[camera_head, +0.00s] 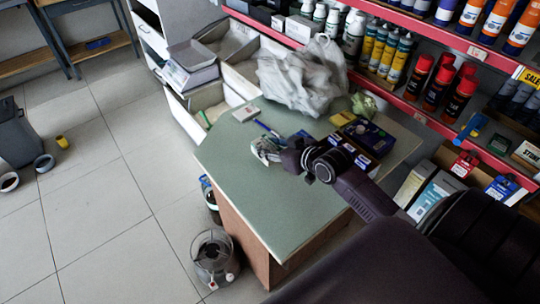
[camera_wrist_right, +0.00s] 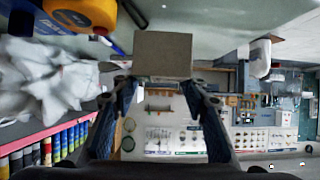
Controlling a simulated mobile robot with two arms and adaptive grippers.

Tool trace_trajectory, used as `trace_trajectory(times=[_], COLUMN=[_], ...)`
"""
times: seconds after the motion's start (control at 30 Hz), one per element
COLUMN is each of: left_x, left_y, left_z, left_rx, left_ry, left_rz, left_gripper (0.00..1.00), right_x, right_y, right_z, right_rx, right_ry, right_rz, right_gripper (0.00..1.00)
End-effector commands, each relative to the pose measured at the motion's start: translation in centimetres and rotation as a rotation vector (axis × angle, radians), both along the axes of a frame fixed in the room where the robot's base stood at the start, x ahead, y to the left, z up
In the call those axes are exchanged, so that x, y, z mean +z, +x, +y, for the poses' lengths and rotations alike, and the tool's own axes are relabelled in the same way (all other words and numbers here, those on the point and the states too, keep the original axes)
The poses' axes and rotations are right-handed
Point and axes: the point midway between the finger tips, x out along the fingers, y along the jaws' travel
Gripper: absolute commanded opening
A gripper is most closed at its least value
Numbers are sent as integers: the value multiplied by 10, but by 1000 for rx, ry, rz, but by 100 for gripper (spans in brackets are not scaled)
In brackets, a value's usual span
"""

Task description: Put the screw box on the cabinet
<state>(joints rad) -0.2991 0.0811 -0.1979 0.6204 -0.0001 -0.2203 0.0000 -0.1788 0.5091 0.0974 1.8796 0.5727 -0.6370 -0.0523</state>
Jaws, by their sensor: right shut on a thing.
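My right gripper (camera_head: 266,150) is over the green-topped counter (camera_head: 235,175), reaching in from the right. In the right wrist view its two fingers (camera_wrist_right: 160,90) are closed on a small plain grey-brown box (camera_wrist_right: 163,55), which I take to be the screw box. No label shows on it. In the head view the gripper mostly hides the held box, and I cannot tell whether it touches the counter top. A small white box (camera_head: 246,113) lies near the counter's far left edge. Which piece is the cabinet is not certain; a white drawer unit (camera_head: 190,106) stands beyond the counter. My left gripper is not in view.
A crumpled plastic bag (camera_head: 302,78) sits at the back of the counter. A blue pen-like tool (camera_head: 268,130) and dark boxes (camera_head: 368,136) lie near the gripper. Red-edged shelves (camera_head: 430,30) with bottles and cans line the right. The counter's front part is clear.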

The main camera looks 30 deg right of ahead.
Motion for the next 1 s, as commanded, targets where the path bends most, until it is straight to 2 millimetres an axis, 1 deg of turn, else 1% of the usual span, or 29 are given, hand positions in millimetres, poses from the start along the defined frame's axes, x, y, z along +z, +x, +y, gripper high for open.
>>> trace_trajectory(times=[0.2, 0.27, 0.67, 0.7, 0.83, 1.0], left_x=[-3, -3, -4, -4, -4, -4], left_y=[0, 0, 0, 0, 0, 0], left_z=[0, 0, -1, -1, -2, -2], left_rx=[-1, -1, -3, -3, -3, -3], left_ry=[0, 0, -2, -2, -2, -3], left_rz=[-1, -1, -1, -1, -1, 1], left_gripper=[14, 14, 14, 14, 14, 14], right_x=[-33, -38, -43, -44, -44, -44], right_y=[0, 0, 0, 0, -1, -1], right_z=[1, 0, 0, 0, 0, 0], right_rx=[-1, 0, 0, 0, 0, 0], right_ry=[3, 1, 0, 1, 1, 0], right_rz=[1, 0, -1, 1, 1, 1], right_gripper=[4, 4, 4, 45, 59, 59])
